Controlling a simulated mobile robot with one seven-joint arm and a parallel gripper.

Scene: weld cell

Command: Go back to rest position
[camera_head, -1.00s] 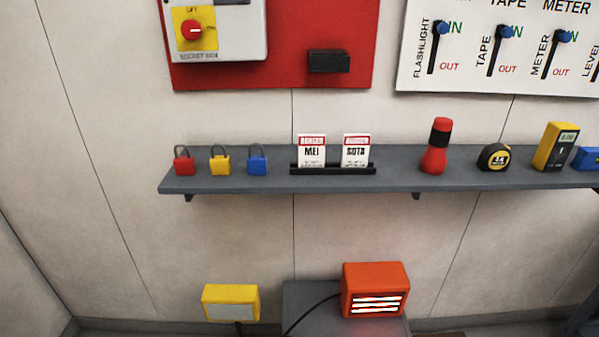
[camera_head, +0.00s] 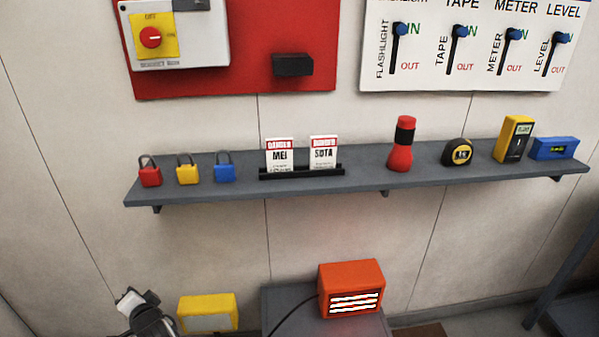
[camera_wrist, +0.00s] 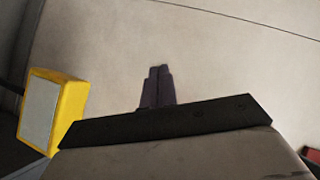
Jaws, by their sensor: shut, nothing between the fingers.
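My gripper (camera_wrist: 157,72) shows in the wrist view with its two dark fingers together and nothing between them. It points toward the pale wall panels. In the head view, part of my arm (camera_head: 146,316) shows at the bottom left, just left of a yellow lamp-like box (camera_head: 207,312). That yellow box (camera_wrist: 70,108) is at the left of the wrist view, apart from the fingers.
A grey shelf (camera_head: 357,190) holds red, yellow and blue padlocks (camera_head: 187,172), two danger tags (camera_head: 280,155), a flashlight (camera_head: 401,145), a tape measure (camera_head: 457,152), a meter (camera_head: 513,139) and a blue level (camera_head: 553,148). An orange heater (camera_head: 350,288) glows below.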

